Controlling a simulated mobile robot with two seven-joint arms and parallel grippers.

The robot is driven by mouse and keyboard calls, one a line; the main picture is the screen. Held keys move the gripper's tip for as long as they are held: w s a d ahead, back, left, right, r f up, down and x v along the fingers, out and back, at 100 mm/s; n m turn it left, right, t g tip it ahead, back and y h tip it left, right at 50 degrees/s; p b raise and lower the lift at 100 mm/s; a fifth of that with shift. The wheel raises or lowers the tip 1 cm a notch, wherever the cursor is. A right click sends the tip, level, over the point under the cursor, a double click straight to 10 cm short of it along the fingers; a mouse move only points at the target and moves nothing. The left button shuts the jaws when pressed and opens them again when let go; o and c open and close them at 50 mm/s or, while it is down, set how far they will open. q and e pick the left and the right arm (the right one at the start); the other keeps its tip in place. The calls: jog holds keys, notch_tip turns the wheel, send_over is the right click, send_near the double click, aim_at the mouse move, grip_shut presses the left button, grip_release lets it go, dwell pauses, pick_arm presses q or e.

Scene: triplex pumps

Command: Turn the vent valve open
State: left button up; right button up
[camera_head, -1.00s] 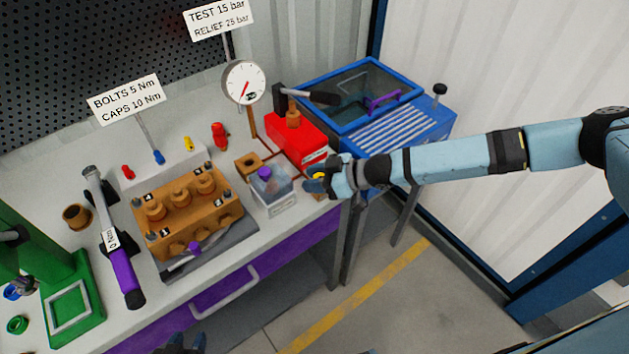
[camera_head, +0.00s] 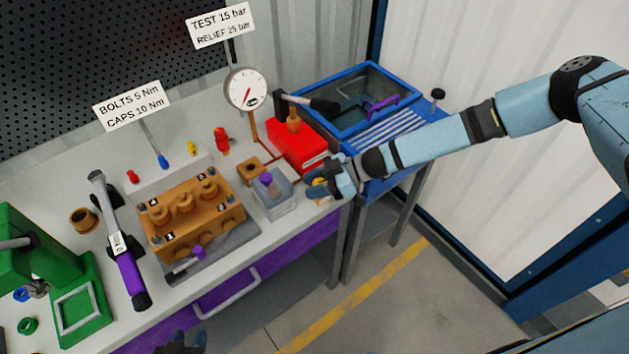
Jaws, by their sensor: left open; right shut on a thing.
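The red test pump unit (camera_head: 297,147) stands at the back right of the bench, below the pressure gauge (camera_head: 246,90). My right gripper (camera_head: 319,188) is at the front right corner of the bench, just in front of the red unit. It is shut on a small yellow-orange part, which looks like the vent valve handle (camera_head: 318,183). The fingers hide most of it, so its angle cannot be told. My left gripper (camera_head: 181,344) is open and only partly in view at the bottom edge, in front of the bench.
A clear container (camera_head: 275,198) stands just left of my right gripper. The brown pump block (camera_head: 196,229), a purple-handled torque wrench (camera_head: 128,272) and a green press (camera_head: 70,300) are further left. A blue basin (camera_head: 350,95) stands at right.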

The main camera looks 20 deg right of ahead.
jog(key=shift+a, duration=0.2)
jog(key=o, duration=0.9)
jog(key=shift+a, duration=0.1)
jog(key=v, duration=1.3)
jog(key=shift+d+r, duration=0.1)
jog(key=shift+d, duration=0.3)
